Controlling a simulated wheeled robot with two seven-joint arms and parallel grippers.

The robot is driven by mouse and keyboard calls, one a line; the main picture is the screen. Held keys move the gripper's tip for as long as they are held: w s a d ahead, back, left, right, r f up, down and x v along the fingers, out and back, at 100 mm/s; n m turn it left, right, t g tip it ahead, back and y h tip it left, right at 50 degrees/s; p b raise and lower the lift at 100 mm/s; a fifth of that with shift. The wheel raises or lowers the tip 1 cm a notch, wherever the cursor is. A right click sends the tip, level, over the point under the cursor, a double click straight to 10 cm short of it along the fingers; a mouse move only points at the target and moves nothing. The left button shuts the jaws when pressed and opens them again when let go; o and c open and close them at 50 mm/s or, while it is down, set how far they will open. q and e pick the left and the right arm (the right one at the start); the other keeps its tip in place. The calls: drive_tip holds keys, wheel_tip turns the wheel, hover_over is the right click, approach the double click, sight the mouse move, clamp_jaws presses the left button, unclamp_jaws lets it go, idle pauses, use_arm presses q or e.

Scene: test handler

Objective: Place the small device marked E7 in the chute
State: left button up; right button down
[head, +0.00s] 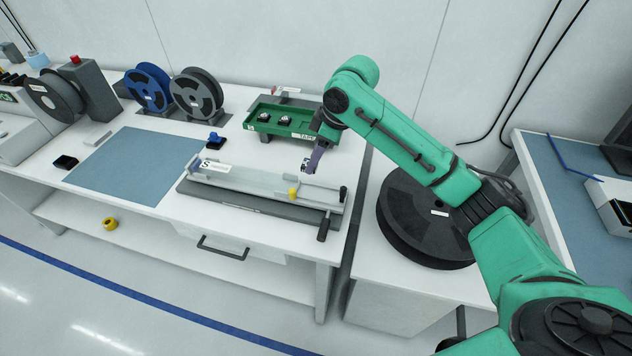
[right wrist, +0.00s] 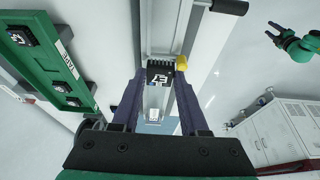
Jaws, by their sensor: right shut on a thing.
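The small black device marked E7 (right wrist: 159,77) is held between the purple fingers of my right gripper (right wrist: 158,88) in the right wrist view. In the head view my right gripper (head: 313,163) is over the right part of the light grey chute (head: 262,180), and the device shows small at its fingertips. The chute is a long channel on a dark base, with a yellow knob (head: 293,193) and a black lever at its right end. I cannot tell whether the device touches it. My left gripper (right wrist: 277,32) shows small in the right wrist view, prongs apart and empty.
A small blue block (head: 215,139) lies left of the tray. A blue mat (head: 135,163) is clear at left. Reels (head: 197,95) stand at the back.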

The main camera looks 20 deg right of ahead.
sight(311, 192)
drive_tip(key=f, duration=0.5)
drive_tip(key=f+p, duration=0.1)
drive_tip(key=f, duration=0.2)
drive_tip(key=shift+s+d, duration=0.1)
drive_tip(key=shift+s, duration=0.15)
drive_tip(key=shift+w+f, duration=0.1)
drive_tip(key=shift+f, duration=0.15)
use_arm(q)
drive_tip(key=shift+s+d+r, duration=0.25)
drive_tip(key=shift+s+r, duration=0.05)
drive_tip(key=shift+s, duration=0.15)
drive_tip(key=shift+s+d+r, duration=0.2)
drive_tip(key=shift+s+r, duration=0.1)
drive_tip(key=shift+s, duration=0.15)
use_arm(e)
drive_tip(key=shift+c, duration=2.1)
unclamp_jaws()
drive_tip(key=shift+f, duration=0.1)
use_arm(q)
drive_tip(key=shift+w, duration=0.1)
drive_tip(key=shift+a+f+b, duration=0.15)
drive_tip(key=shift+f+b, duration=0.6)
drive_tip(key=shift+b, duration=0.05)
use_arm(e)
drive_tip(key=v, duration=1.2)
